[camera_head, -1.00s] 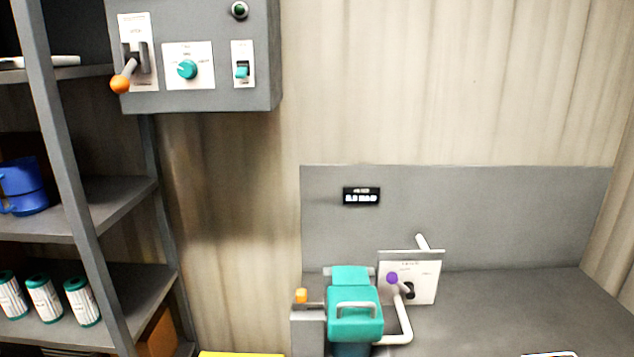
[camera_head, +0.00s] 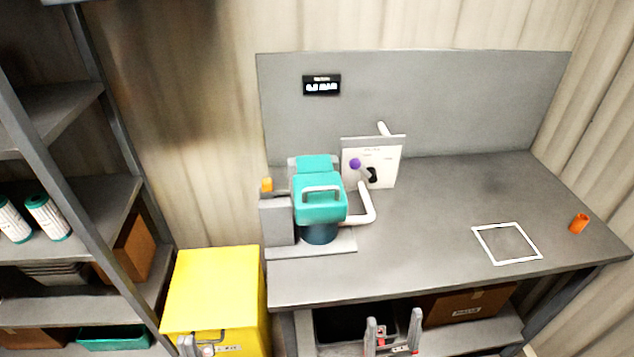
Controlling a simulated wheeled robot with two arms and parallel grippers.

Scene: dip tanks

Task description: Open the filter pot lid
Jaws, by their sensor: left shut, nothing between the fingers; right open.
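The filter pot (camera_head: 320,234) stands at the left end of the grey workbench, a dark teal body on a grey base. Its teal lid (camera_head: 320,211) lies closed on top, with a pale bar handle (camera_head: 321,189) at its front. My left gripper (camera_head: 195,346) is at the bottom edge, in front of the yellow box and far below the pot; only its tip shows, and it is shut and empty. My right gripper (camera_head: 393,322) is at the bottom centre, below and right of the pot, fingers apart with nothing between them.
A white panel with a purple-knobbed lever (camera_head: 356,163) and a white pipe (camera_head: 362,210) stand right of the pot. A grey block with an orange knob (camera_head: 267,185) is left. A yellow box (camera_head: 215,285) stands beside the bench (camera_head: 440,220). The bench's right side is mostly clear.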

